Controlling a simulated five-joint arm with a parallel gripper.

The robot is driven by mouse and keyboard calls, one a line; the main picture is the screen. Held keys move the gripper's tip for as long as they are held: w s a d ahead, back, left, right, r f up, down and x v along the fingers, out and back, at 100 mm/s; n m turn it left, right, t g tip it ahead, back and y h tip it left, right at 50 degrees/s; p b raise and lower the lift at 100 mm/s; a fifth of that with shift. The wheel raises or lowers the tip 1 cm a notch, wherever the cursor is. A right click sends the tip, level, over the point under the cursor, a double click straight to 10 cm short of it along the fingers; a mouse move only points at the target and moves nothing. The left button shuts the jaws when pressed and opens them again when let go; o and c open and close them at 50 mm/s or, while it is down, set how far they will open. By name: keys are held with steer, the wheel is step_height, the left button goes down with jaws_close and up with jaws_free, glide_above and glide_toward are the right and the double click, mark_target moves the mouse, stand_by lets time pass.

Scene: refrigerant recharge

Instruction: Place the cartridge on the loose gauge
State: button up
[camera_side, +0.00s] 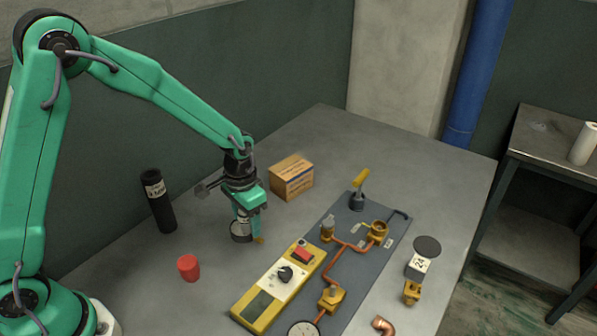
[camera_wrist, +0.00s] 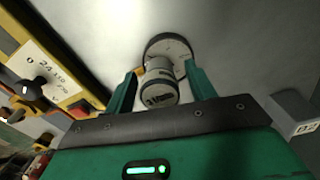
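My gripper (camera_side: 254,229) points down low over the table left of the pipe board. In the wrist view, its two green fingers (camera_wrist: 160,72) stand either side of a short grey-white cylinder (camera_wrist: 157,80) with a dark lettered band. This looks like the cartridge. Whether the fingers touch it is unclear. A pale round dial with a dark rim, seemingly the loose gauge (camera_wrist: 172,44), lies directly behind the cylinder in that view. It also shows in the side view (camera_side: 240,230), just left of the fingertips. Contact between cylinder and gauge cannot be made out.
A yellow control box (camera_side: 262,306) and the grey pipe board (camera_side: 345,222) lie right of my gripper. A black labelled tube (camera_side: 160,205), a red cap (camera_side: 188,268) and a cardboard box (camera_side: 291,178) stand around it. The table's back corner is clear.

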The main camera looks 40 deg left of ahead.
step_height(320, 180, up, 12)
steer(key=shift+f, duration=0.1)
steer(key=shift+r, duration=0.3)
stand_by(0.5)
stand_by(0.5)
steer(key=s+a+r+n+t, duration=0.1)
steer(key=s+a+r+t, duration=0.1)
steer(key=s, duration=0.7)
steer(key=s+a+r+n+t, duration=0.1)
steer(key=s+a+r+t, duration=0.2)
steer(key=s+r, duration=0.4)
steer(key=s+a, duration=0.1)
steer(key=s, duration=0.1)
steer(key=shift+s+a+r+n+t, duration=0.15)
steer(key=shift+s+a+n+t, duration=0.1)
steer(key=shift+s+n+t, duration=0.1)
